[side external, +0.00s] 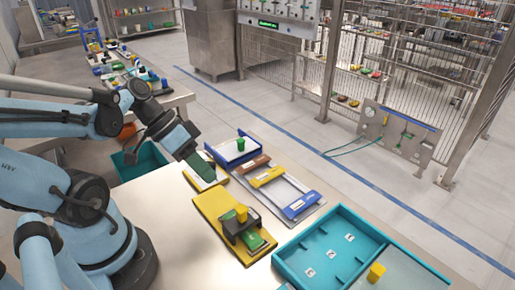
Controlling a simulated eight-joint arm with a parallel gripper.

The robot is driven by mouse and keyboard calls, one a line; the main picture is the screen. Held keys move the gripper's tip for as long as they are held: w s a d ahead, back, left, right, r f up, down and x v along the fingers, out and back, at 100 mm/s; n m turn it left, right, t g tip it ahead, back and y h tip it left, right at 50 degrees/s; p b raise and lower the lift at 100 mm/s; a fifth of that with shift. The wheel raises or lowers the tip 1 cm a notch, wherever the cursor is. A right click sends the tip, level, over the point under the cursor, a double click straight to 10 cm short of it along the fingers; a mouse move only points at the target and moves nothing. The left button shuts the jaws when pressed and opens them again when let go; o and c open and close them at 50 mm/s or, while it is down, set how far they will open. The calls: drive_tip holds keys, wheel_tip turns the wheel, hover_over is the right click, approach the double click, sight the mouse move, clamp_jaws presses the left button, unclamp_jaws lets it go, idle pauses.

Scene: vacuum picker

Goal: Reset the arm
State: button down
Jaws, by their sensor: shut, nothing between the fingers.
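My gripper (200,168) is at the end of my blue arm, at the left middle of the side external view. It points down and to the right, above a small yellow-edged white tray (209,183) at the table's back left. Its green tip partly hides that tray. The gripper is shut and holds nothing. I cannot tell whether its tip touches the tray.
A yellow board (209,208) with a black fixture and yellow block (241,213) lies in front. Blue, brown and yellow holders stand behind, one with a green piece (240,144). A teal tray (335,225) and yellow cube (376,272) are at right. The front-left table (185,262) is clear.

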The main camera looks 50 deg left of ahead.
drive_tip(key=shift+v, duration=2.25)
drive_tip(key=w+d+n+t+y, duration=0.1)
drive_tip(key=w+d+t+y, duration=0.1)
drive_tip(key=w+y, duration=0.3)
drive_tip(key=w+d, duration=0.1)
drive_tip(key=w, duration=0.2)
drive_tip(key=shift+w+d+y, duration=0.25)
drive_tip(key=shift+y, duration=0.05)
